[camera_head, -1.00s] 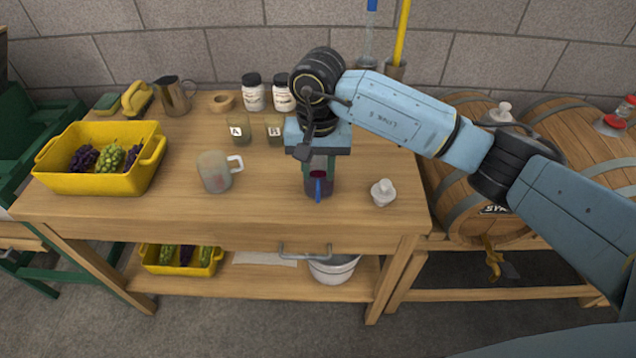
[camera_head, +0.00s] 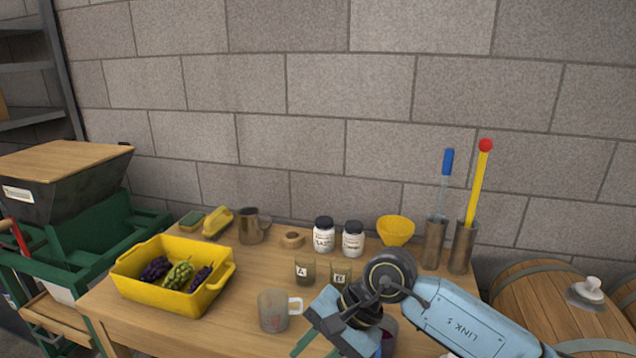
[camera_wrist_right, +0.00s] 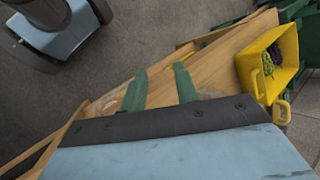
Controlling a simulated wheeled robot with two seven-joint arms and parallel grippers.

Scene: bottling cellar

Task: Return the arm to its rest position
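My right arm comes in from the lower right in the head view. Its gripper (camera_head: 318,342) is tilted, low over the front of the wooden table (camera_head: 228,335), and its fingertips are partly cut off by the frame's bottom edge. In the right wrist view the two green fingers (camera_wrist_right: 160,88) stand apart with nothing between them. A clear mug (camera_head: 272,311) stands to the gripper's left. My left gripper is not in view.
A yellow crate (camera_head: 131,277) of grapes stands on the table's left. Beakers A (camera_head: 304,272) and B (camera_head: 341,275), two white jars (camera_head: 324,236), a yellow funnel (camera_head: 396,231) and metal holders (camera_head: 434,245) with brushes stand behind. Barrels (camera_head: 540,295) are at right.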

